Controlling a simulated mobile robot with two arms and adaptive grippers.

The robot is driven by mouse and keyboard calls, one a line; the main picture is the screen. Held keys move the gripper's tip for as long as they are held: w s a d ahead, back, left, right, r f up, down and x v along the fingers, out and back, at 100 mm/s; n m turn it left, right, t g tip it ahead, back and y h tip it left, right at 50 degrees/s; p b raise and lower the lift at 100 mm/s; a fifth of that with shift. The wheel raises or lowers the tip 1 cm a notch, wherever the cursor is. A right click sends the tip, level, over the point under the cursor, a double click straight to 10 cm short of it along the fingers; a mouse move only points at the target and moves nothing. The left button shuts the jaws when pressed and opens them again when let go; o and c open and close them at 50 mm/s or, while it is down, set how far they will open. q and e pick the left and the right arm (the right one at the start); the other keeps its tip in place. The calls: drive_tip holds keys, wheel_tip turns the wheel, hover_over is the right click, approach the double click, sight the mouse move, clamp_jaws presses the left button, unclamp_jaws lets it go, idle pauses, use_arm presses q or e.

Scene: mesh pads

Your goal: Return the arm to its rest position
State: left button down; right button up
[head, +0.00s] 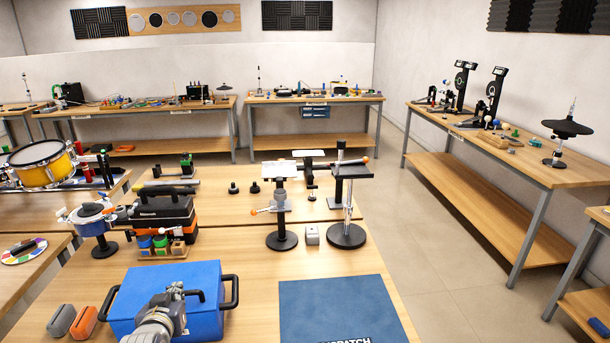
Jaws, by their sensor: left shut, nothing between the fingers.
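My left gripper (174,296) is at the bottom of the head view, left of centre. It is shut and empty. It shows in front of a blue case (135,290) with black handles and covers part of its top and front. I cannot tell whether it touches the case or the black handle beside its fingers. My right gripper is not in view.
Grey (61,320) and orange (84,322) blocks lie left of the case. A dark blue mat (335,308) lies to the right. Black-based stands (281,240) and a black-orange toolbox (163,212) stand farther back. Bare tabletop lies between case and stands.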

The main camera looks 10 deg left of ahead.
use_arm(q)
drive_tip(key=s+d+f+m+g+h, duration=0.2)
drive_tip(key=s+d+f+g, duration=0.3)
drive_tip(key=s, duration=0.6)
drive_tip(key=s+d+f+m+g+h, duration=0.1)
drive_tip(key=s+d+f+m, duration=0.15)
drive_tip(key=s+d, duration=0.6)
drive_tip(key=s+d+f+m+g+h, duration=0.1)
drive_tip(key=s+d+f+g+h, duration=0.3)
drive_tip(key=s, duration=0.9)
wheel_tip(320, 180, down, 31)
drive_tip(key=s+y+b, duration=0.1)
drive_tip(key=y+b, duration=0.1)
drive_tip(key=b, duration=0.1)
drive_tip(key=s+a+f+g+b, duration=0.1)
drive_tip(key=s+a+f+b, duration=0.1)
drive_tip(key=s+f, duration=1.4)
drive_tip(key=shift+s+a+f+m+g+y, duration=0.3)
drive_tip(key=shift+f+m, duration=0.05)
drive_tip(key=shift+f, duration=0.35)
